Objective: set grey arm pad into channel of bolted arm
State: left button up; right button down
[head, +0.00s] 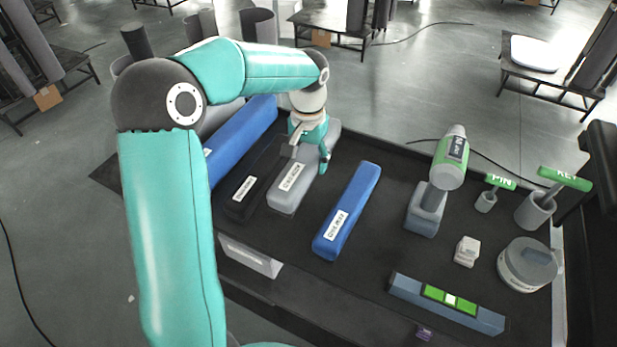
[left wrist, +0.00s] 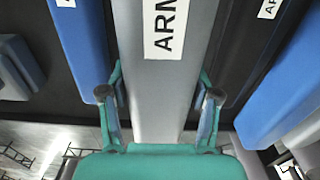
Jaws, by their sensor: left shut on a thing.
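The grey arm pad (head: 286,196) is a long rounded bar with a white label, lying on the dark bench top in the head view. It fills the middle of the left wrist view (left wrist: 165,95), where its label reads "ARM". My left gripper (head: 308,160) is over the pad from above. Its two fingers (left wrist: 160,95) sit on either side of the pad, shut on it. The pad appears to rest on the bench still. My right gripper is not in view. I cannot make out the bolted arm with its channel for certain.
A black bar (head: 240,196) lies close left of the pad, with a long blue bar (head: 245,135) beyond. Another blue bar (head: 346,212) lies to the right. A green drill (head: 450,160), a blue level (head: 445,303) and a round grey tin (head: 527,264) stand further right.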

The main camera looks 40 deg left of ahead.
aim_at(308, 152)
pick_arm(q)
notch_tip(308, 152, up, 11)
jog(key=shift+p, duration=0.7)
notch_tip(308, 152, up, 3)
jog(key=p, duration=0.2)
jog(key=shift+f+p, duration=0.2)
jog(key=shift+p, duration=0.15)
